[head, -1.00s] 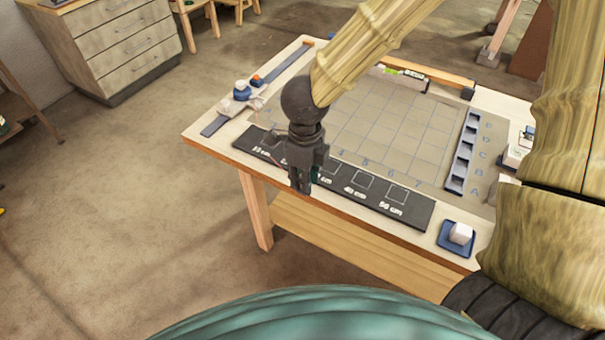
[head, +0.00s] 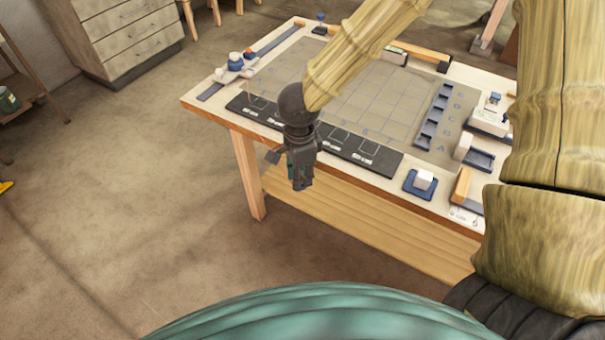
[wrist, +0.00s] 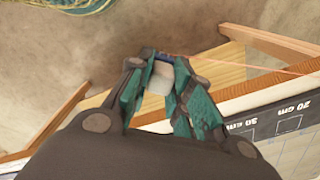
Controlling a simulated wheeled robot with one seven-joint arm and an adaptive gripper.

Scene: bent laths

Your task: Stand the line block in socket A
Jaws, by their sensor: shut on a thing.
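My gripper (head: 300,183) hangs at the table's near long edge, in front of the dark strip. In the wrist view its green-lined fingers (wrist: 160,85) are shut on a pale block with a blue end (wrist: 157,80), which looks like the line block. The head view hides this block behind the gripper. A thin red line runs to the right from near the fingers in the wrist view. Socket A (head: 423,142) is the nearest compartment of the blue socket row, beside the letter A. The gripper is well to the left of it and apart from it.
The dark strip (head: 385,160) with marked squares lies along the near edge. A white block (head: 424,180) sits on a blue tray to its right. Another white block (head: 463,147) stands near a second blue tray (head: 480,160). The gridded mat (head: 385,95) looks clear.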

